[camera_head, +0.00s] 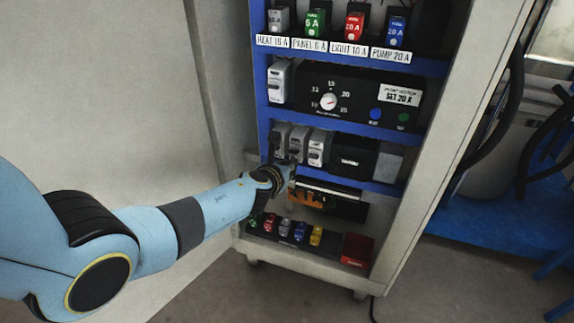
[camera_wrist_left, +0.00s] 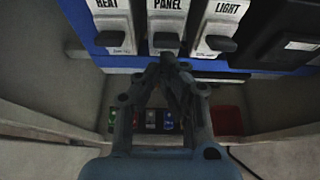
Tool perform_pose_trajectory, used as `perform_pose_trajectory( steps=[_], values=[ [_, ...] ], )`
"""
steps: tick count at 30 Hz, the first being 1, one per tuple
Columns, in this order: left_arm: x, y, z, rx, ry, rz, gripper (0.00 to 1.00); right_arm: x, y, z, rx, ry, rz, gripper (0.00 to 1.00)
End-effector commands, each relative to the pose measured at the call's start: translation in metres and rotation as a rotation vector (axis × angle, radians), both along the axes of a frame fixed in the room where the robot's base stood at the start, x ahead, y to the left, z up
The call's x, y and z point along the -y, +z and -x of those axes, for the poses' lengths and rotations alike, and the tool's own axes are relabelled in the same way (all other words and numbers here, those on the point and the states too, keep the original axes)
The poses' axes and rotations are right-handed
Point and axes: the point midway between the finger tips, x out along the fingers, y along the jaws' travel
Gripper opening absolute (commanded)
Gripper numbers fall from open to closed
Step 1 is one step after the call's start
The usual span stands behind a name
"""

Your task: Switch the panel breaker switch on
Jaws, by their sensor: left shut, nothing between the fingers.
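The panel breaker switch (camera_wrist_left: 166,41) is a white block labelled PANEL with a dark lever, in the middle of a row of three in the left wrist view. Its lever sits at the lower end, like its neighbours'. In the head view it is the middle white breaker (camera_head: 298,143), partly behind my gripper. My left gripper (camera_wrist_left: 168,62) is shut and empty, its tips just below the panel lever; I cannot tell whether they touch it. In the head view the gripper (camera_head: 291,165) is small and dark against the cabinet. My right gripper is in neither view.
The heat breaker (camera_wrist_left: 109,38) and light breaker (camera_wrist_left: 220,42) stand close on either side. A blue shelf edge (camera_head: 390,188) runs below. Above are a dial panel (camera_head: 345,95) and coloured fuses (camera_head: 355,25). A tray with coloured fuses (camera_head: 285,230) and a red box (camera_head: 357,249) lie lower.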

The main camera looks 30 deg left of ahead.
Motion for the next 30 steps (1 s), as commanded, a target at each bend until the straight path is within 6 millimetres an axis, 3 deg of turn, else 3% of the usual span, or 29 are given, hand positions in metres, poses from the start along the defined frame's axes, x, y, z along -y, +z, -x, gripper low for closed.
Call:
perform_pose_trajectory(
  steps=[3,17,30],
  values=[
    [0.000,0.008,0.000,0.001,0.000,0.001,0.00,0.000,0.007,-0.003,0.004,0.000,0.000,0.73],
    [0.000,0.010,0.001,0.003,0.001,-0.002,0.00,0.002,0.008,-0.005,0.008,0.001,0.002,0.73],
    [0.008,0.022,0.033,0.002,0.002,0.002,0.00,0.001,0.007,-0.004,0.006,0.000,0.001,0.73]
  ],
)
